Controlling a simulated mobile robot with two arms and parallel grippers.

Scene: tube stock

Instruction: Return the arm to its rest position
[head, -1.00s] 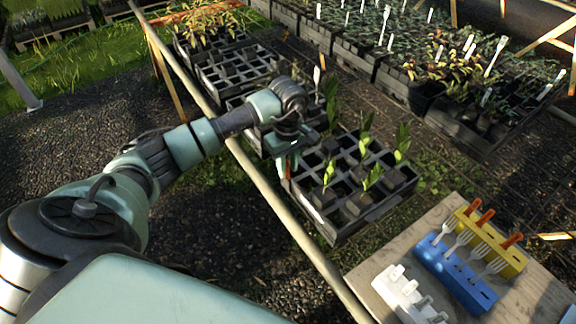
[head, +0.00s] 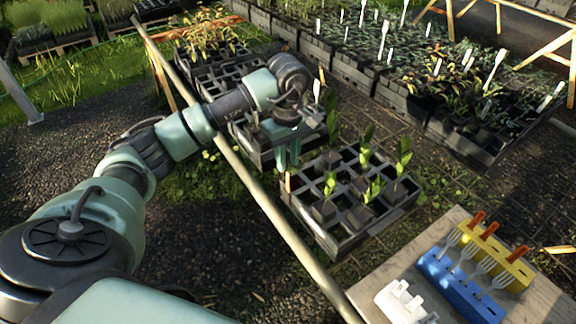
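My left arm comes in from the lower left and reaches out over the wooden rail. Its gripper (head: 288,155) points down above the near seedling tray (head: 343,245), at that tray's far left corner. Its two teal fingers look a little apart, with nothing seen between them. The tray holds several green seedlings (head: 373,188) in dark square cells, and other cells are empty. My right gripper is not in view.
A wooden rail (head: 262,205) runs under my arm. More black trays (head: 225,80) stand behind. A board (head: 447,232) at lower right carries a white holder (head: 400,305), a blue holder (head: 455,285) with white forks and a yellow holder (head: 515,270) with orange-handled tools. Gravel lies left.

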